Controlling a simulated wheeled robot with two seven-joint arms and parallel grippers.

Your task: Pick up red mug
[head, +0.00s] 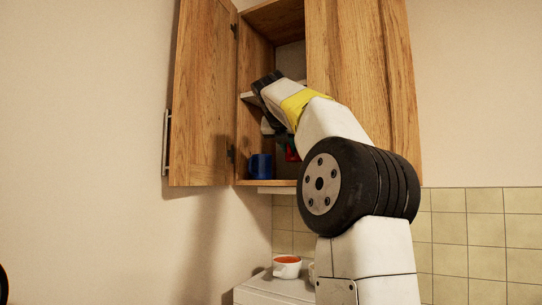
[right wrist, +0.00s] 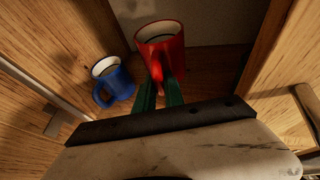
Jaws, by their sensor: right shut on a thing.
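The red mug (right wrist: 163,42) stands upright inside the wall cabinet in the right wrist view, its handle toward my gripper. In the head view only a small red patch of it (head: 292,153) shows behind my arm. My right gripper (right wrist: 160,92) reaches into the cabinet, its green fingers on either side of the mug's handle and shut on it. The mug appears to be on or close to the cabinet floor; I cannot tell whether it is lifted. My left gripper is not in view.
A blue mug (head: 260,166) stands on the cabinet floor, left of the red mug. The cabinet's left door (head: 203,95) is open; the right door (head: 365,80) stands beside my arm. A white bowl with orange-red contents (head: 287,267) is on the white surface (head: 262,286) below.

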